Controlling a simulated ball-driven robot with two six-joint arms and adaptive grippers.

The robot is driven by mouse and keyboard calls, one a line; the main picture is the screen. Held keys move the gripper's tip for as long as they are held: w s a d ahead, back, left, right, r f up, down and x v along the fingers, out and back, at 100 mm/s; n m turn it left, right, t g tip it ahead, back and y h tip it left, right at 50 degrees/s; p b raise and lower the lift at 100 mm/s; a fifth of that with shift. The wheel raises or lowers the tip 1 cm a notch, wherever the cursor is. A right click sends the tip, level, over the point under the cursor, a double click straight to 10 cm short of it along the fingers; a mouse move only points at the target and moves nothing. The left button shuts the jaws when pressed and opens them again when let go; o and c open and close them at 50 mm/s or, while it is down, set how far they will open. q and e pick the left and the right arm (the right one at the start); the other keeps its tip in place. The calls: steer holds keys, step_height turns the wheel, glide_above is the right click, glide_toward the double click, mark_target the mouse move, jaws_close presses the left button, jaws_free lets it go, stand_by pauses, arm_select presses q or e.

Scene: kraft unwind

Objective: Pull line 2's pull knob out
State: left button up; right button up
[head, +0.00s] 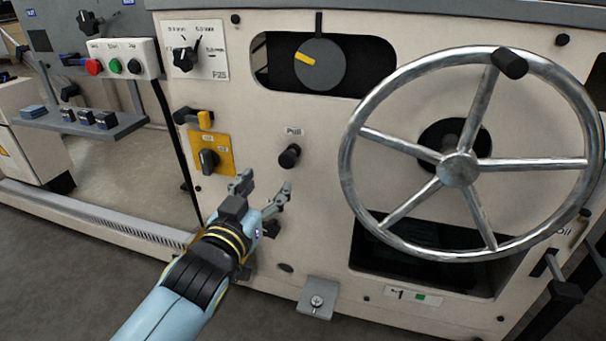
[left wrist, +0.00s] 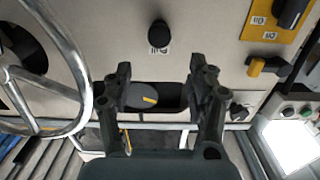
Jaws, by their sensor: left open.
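A black round pull knob (head: 289,156) sits on the cream machine panel below the word "Pull". It also shows at the top of the left wrist view (left wrist: 158,34), where the label appears upside down. How far it stands out from the panel is hard to tell. My left gripper (head: 264,187) is open and empty, below and a little left of the knob, apart from it. In the left wrist view its two fingers (left wrist: 161,72) are spread, with the knob beyond their tips. My right gripper is not seen.
A large metal handwheel (head: 458,169) stands out right of the knob. A yellow plate with a black rotary switch (head: 209,160) is on the left. A dial (head: 318,64) sits in a recess above.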

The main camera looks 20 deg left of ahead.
mark_target(286, 161)
arm_select(q)
steer(key=w+b, duration=0.1)
steer(key=w, duration=0.2)
steer(key=w+b, duration=0.1)
steer(key=w, duration=0.3)
steer(key=w+b, duration=0.1)
steer(key=w, duration=0.2)
steer(key=shift+w+d+f, duration=0.2)
steer(key=shift+d+f, duration=0.05)
steer(key=shift+f, duration=0.1)
steer(key=shift+w+r, duration=0.15)
steer(key=shift+w, duration=0.4)
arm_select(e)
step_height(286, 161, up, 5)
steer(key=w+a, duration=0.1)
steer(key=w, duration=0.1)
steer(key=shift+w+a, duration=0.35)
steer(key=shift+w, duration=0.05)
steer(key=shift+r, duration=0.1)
arm_select(q)
jaws_close()
